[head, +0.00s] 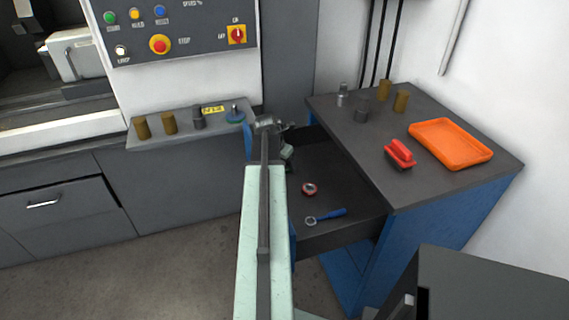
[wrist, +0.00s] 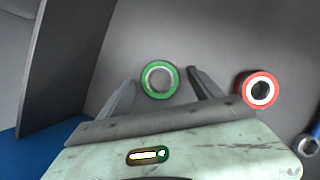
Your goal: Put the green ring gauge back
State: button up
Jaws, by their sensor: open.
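The green ring gauge (wrist: 145,91) is a green ring with a pale metal inner rim. In the wrist view it lies flat on the grey drawer floor (wrist: 222,45). My gripper (wrist: 161,78) is open, with one finger on each side of the ring and a visible gap at both sides. In the head view my gripper (head: 287,153) is over the left part of the open drawer (head: 345,200), and my arm hides the green ring there. A red ring gauge (wrist: 244,92) lies to the right of the green one; it also shows in the head view (head: 309,193).
A wrench with a blue handle (head: 330,215) lies near the drawer's front. The cabinet top (head: 455,180) holds an orange tray (head: 448,146), a red-handled tool (head: 400,150) and several small cylinders.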

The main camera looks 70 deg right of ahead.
jog(key=p+v, duration=1.1)
jog(key=v, duration=0.1)
jog(key=shift+w, duration=0.1)
